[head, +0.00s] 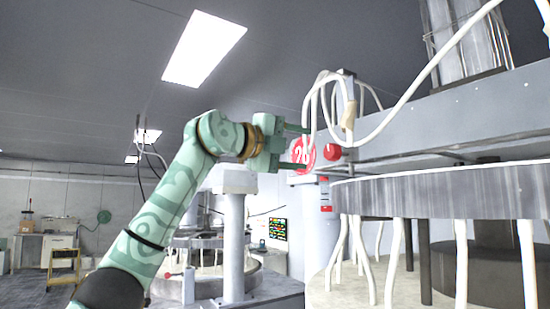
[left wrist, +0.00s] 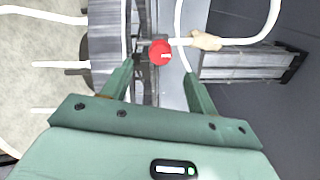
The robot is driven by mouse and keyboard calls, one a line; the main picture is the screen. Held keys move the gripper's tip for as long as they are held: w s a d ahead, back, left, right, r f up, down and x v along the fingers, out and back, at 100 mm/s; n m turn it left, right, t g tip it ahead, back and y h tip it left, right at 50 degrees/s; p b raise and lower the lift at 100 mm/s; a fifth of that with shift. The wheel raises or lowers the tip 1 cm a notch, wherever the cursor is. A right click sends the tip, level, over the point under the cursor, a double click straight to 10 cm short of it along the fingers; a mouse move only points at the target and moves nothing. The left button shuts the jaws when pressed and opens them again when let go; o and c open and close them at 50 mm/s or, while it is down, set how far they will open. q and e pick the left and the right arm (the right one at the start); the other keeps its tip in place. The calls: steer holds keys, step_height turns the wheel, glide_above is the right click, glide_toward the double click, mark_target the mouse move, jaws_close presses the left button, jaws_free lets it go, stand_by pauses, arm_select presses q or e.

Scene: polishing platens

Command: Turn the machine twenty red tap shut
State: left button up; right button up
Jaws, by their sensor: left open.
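The red tap (head: 333,152) sits on the grey machine, just right of a round red sign (head: 303,151) that reads 20, partly covered by my gripper. In the left wrist view the red tap (left wrist: 160,52) shows as a round red knob with small white lettering, ahead of and between my fingers. My left gripper (head: 306,147) is open, with its fingers pointing right toward the tap. In the left wrist view my left gripper (left wrist: 158,69) has a finger on each side, and the tap appears beyond the tips, not gripped. My right gripper is not in view.
White hoses (head: 420,75) loop above the tap and pass close to it. A large round grey platen (head: 440,192) with white tubes hanging below stands at the right. A second machine and a lit screen (head: 277,228) are behind. A yellow cart (head: 63,268) stands far left.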

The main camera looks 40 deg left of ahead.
arm_select(q)
steer(key=b+v, duration=0.1)
steer(key=v, duration=0.5)
steer(key=shift+s, duration=0.3)
steer(key=shift+a, duration=0.1)
